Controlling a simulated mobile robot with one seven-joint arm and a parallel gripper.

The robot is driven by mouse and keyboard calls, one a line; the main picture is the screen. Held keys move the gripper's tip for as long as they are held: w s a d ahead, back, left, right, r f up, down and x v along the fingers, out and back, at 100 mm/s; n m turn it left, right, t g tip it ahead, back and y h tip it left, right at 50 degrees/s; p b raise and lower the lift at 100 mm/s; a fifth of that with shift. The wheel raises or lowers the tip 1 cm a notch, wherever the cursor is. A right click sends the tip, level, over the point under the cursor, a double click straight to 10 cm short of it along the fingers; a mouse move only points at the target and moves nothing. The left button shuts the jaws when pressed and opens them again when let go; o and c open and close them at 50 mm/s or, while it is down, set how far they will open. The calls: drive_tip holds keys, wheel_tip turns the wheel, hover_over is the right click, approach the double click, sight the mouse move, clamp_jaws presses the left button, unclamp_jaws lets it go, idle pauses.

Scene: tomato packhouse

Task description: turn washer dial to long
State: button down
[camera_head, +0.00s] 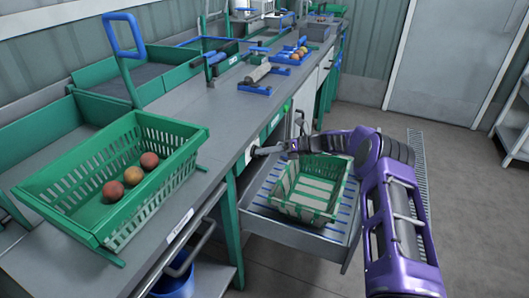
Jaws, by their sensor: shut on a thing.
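My gripper (257,151) reaches in from the right at the end of my purple arm. Its fingertips are at the front face of the bench, shut on the washer dial. The dial is small here and mostly hidden by the fingers, so its setting cannot be read. The washer front panel (247,156) is a pale strip below the worktop. A grey drawer (337,240) stands pulled out below my gripper, with a green and white slatted basket (312,208) in it.
A green crate (165,181) with several tomatoes stands on the worktop at the left. A blue tray (283,60) with tomatoes sits farther back. A blue bucket (172,284) is below the bench. The floor at the right is clear up to a grey door (445,60).

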drive_tip(key=c, duration=0.8)
unclamp_jaws()
drive_tip(key=shift+d, duration=0.1)
drive_tip(key=p+v, duration=0.1)
drive_tip(key=v, duration=1.6)
drive_tip(key=shift+d+r, duration=0.1)
